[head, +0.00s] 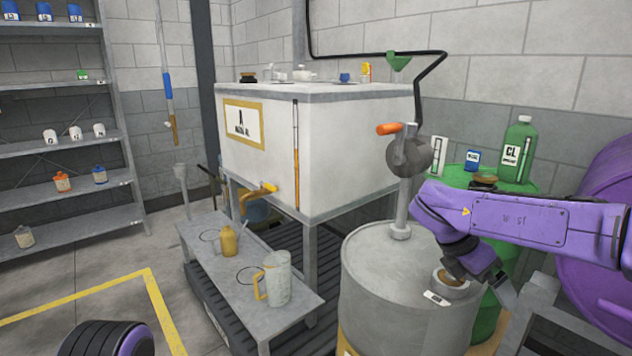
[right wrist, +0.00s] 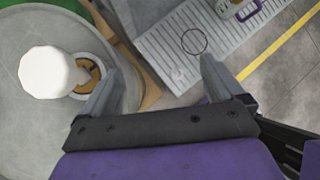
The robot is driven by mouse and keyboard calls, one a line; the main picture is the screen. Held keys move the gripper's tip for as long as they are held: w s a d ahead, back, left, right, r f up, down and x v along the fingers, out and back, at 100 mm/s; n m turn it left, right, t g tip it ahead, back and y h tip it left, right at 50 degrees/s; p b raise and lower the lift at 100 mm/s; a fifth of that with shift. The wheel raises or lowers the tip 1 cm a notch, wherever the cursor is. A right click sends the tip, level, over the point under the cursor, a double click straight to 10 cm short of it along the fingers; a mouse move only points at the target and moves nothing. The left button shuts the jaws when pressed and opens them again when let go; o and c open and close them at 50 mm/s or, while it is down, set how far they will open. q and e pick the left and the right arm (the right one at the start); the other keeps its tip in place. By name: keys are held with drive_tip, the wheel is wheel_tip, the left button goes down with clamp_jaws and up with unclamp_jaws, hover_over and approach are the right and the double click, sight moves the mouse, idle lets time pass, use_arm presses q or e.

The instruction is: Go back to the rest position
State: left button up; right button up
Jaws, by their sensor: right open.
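My right gripper (head: 503,287) is at the end of my purple right arm in the head view, low over the right side of the grey drum (head: 385,270). In the right wrist view its two fingers (right wrist: 160,88) are spread apart with nothing between them. A round opening with a brown inside (head: 452,281) is in the drum's top beside the gripper. It also shows in the right wrist view (right wrist: 90,75), left of the left finger. My left gripper is not in view.
A hand pump with an orange handle (head: 392,129) stands on the drum. A green drum (head: 478,184) carries a green jug (head: 517,150). A white tank (head: 270,180) stands behind. Floor at left is clear.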

drive_tip(key=s+d+f+n+t+h+p, duration=0.1)
drive_tip(key=s+f+n+t+h+p, duration=0.2)
drive_tip(key=f+n, duration=0.8)
drive_tip(key=s+d+f+n+t+p, duration=0.1)
drive_tip(key=s+f+n+t+p, duration=0.2)
drive_tip(key=f+n, duration=0.8)
drive_tip(key=s+a+f+n+g+y+p, duration=0.1)
drive_tip(key=s+f+n+y, duration=0.2)
drive_tip(key=s+n, duration=0.8)
drive_tip(key=s+a+f+n+g+y+p, duration=0.1)
drive_tip(key=s+a+f+n+y+p, duration=0.1)
drive_tip(key=s+f+n+y, duration=0.2)
drive_tip(key=s+f+n, duration=0.3)
drive_tip(key=s+n, duration=0.4)
drive_tip(key=s, duration=0.4)
drive_tip(key=shift+s+n+p, duration=0.25)
drive_tip(key=shift+n+p, duration=0.05)
